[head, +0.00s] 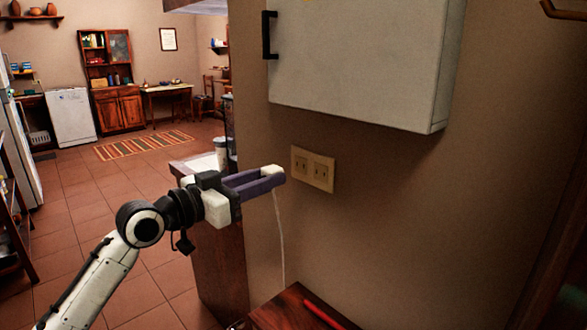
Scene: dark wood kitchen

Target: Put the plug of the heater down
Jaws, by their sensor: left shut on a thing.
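My left gripper (268,180) reaches in from the left and is shut on the small white plug (271,170) at its fingertips. A thin white cord (280,235) hangs down from the plug toward the wooden surface below. The beige wall outlet (312,168) is just right of the fingertips. Both of its sockets show and look empty, and the plug appears apart from it. The heater itself is not seen. My right gripper is not in view.
A dark wooden top (290,312) with a red stick-like object (322,312) is below the outlet. A white wall cabinet (360,60) hangs above. A counter with a cup (222,152) stands behind my gripper. Open tiled floor lies at left.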

